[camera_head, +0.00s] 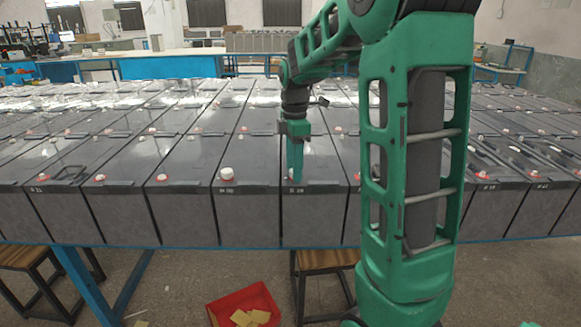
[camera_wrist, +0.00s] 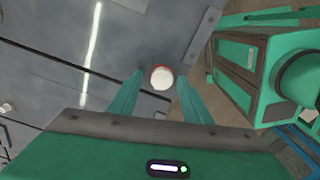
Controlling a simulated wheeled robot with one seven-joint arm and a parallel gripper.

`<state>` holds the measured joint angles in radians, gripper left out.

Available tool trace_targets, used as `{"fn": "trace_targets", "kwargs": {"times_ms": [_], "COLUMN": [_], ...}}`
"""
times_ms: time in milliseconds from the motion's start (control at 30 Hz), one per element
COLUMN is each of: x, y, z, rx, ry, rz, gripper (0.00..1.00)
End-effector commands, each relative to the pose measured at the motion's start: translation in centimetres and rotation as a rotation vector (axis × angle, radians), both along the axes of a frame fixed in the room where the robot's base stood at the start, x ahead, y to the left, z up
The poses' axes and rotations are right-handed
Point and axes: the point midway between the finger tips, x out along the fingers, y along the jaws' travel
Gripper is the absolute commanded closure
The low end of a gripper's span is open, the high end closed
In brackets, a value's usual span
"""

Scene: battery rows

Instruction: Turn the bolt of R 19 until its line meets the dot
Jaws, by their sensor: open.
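My gripper (camera_head: 296,176) points down over the front of a battery (camera_head: 314,218) in the front row. The label on its front edge (camera_head: 297,190) is small and seems to read R 19. In the wrist view, a round white bolt head (camera_wrist: 161,78) with a red ring around its base lies between the tips of my two green fingers (camera_wrist: 160,84). The fingers are open, one on each side of the bolt; I cannot tell whether they touch it. No line on the bolt and no dot can be made out. In the head view my fingers mostly hide this bolt.
A neighbouring battery on the left has a taller white cap (camera_head: 227,173). Other batteries with red-ringed bolts (camera_head: 163,178) stand close on both sides. Below the table, a red bin (camera_head: 244,305) holds yellow pieces. My arm hides some batteries at right.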

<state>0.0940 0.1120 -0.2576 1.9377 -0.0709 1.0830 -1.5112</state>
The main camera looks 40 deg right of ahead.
Motion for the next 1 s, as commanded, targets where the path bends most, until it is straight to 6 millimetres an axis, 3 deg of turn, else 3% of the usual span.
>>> {"fn": "trace_targets", "kwargs": {"times_ms": [167, 333, 667, 1000], "x": [0.01, 0.04, 0.24, 0.39], "y": [-0.01, -0.04, 0.08, -0.11], "z": [0.01, 0.04, 0.1, 0.18], "rx": [0.0, 0.0, -0.002, -0.003], "ry": [0.0, -0.001, -0.006, -0.01], "rz": [0.0, -0.001, -0.021, -0.216], "gripper": [0.58, 0.97, 0.97, 0.97]}}
